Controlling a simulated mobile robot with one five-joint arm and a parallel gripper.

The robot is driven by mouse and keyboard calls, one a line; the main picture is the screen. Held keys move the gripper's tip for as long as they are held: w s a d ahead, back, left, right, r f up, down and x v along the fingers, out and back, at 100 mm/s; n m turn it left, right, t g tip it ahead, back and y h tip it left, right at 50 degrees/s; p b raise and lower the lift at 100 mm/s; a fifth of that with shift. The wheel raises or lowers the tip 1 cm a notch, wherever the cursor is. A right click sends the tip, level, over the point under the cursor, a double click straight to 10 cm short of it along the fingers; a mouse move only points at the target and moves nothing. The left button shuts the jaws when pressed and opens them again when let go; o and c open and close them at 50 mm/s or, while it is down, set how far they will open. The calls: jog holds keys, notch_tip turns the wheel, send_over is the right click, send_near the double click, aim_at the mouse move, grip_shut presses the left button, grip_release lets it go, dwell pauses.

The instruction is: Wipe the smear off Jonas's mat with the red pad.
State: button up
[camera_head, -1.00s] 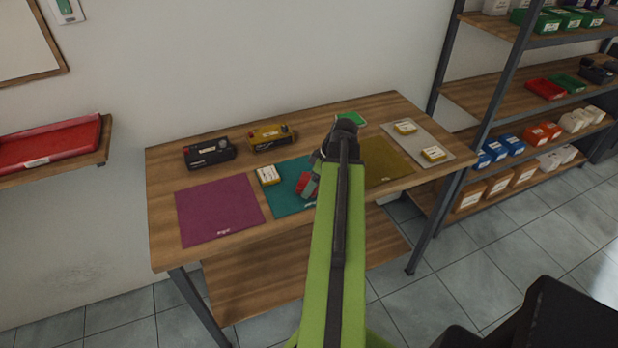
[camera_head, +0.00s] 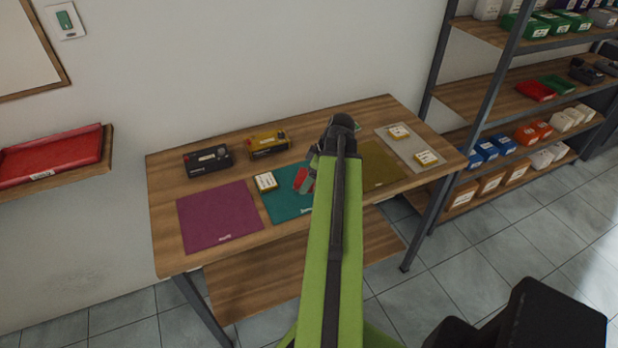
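Three mats lie on the wooden table: a purple one (camera_head: 218,214) at left, a teal one (camera_head: 283,211) in the middle and an olive one (camera_head: 382,166) at right. Their name labels are too small to read surely. My gripper (camera_head: 305,178) is over the teal mat, partly hidden behind my green arm. A red piece, which looks like the red pad (camera_head: 301,180), shows at its fingers and appears held. Whether the pad touches the mat I cannot tell. I see no smear; my arm hides the right part of the teal mat.
A yellow-white box (camera_head: 265,182) sits on the teal mat's back left corner. A black case (camera_head: 207,159) and a yellow case (camera_head: 268,144) stand behind. A grey tray (camera_head: 409,148) with two small boxes is at right. A green item (camera_head: 357,126) is mostly hidden.

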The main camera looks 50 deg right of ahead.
notch_tip(320, 180, up, 3)
jog(key=p, duration=0.3)
jog(key=shift+r, duration=0.1)
jog(key=shift+s, duration=0.1)
dwell(0.3)
